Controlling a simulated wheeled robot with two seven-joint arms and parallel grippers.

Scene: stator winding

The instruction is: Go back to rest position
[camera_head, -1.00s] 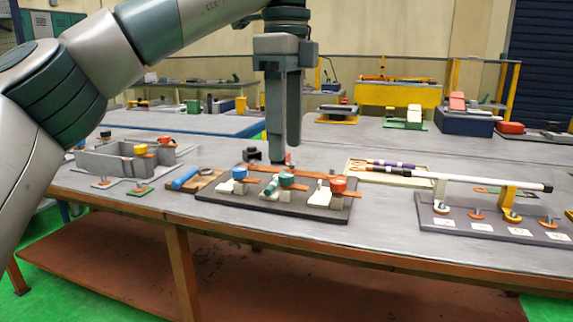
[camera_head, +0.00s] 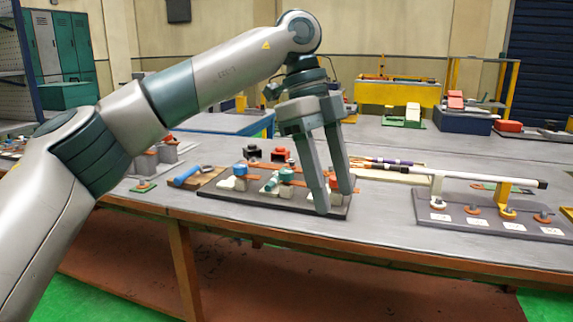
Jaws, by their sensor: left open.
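My left gripper (camera_head: 335,203) hangs over the right part of a dark board (camera_head: 250,198) on the grey workbench. The board carries small white blocks and coloured knobs, with a blue knob (camera_head: 240,170) and a teal knob (camera_head: 287,174) showing. I cannot tell whether the fingertips touch the board. My right gripper is not in the view.
A tray with purple-handled tools (camera_head: 390,163) lies behind. A blue-handled tool (camera_head: 187,175) lies left of the dark board. The bench's front strip is clear.

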